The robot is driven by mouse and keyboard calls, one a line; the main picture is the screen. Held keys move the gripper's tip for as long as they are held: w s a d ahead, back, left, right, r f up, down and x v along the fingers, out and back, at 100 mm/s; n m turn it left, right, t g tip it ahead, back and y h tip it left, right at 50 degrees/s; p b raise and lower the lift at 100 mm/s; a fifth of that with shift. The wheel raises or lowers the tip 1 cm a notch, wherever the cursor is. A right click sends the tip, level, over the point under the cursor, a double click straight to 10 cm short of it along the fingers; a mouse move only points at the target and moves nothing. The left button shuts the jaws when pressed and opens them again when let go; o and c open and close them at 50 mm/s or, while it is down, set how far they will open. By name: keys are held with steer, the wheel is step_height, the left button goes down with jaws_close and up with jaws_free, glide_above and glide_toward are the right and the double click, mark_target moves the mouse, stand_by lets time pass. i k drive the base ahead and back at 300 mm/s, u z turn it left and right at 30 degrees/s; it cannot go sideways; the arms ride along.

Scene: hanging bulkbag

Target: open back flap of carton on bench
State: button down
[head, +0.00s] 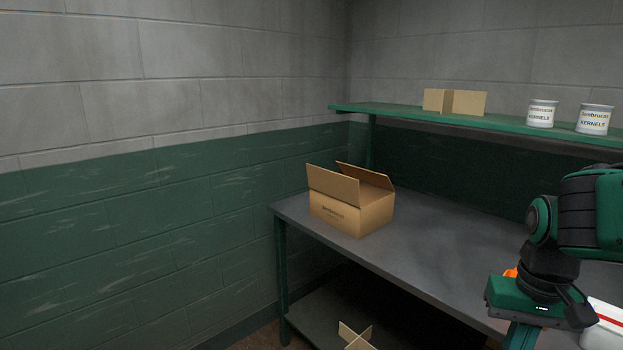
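The brown carton (372,215) sits upright on the grey bench top (430,230), near its left end, with printing on its front face. Its front flap (333,186) stands raised along the front edge. Its back flap (365,176) also shows raised and slanted behind it. The inside and any side flaps are mostly hidden. My gripper (533,303), green and black, is at the lower right over the bench's front edge, well apart from the carton. Its fingertips are not clear, so its opening cannot be told.
A green shelf (395,113) above the bench holds cardboard pieces (455,102) and two white tins (541,114). A cardboard divider (355,337) lies on the lower shelf. A white object with a red stripe (606,325) is at lower right.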

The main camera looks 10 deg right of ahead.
mark_target(380, 180)
steer(key=u, duration=0.6)
steer(key=k, duration=0.75)
steer(key=u, duration=0.55)
steer(key=i, duration=1.5)
steer(key=z, duration=1.25)
steer(key=i, duration=0.95)
steer(key=z, duration=0.7)
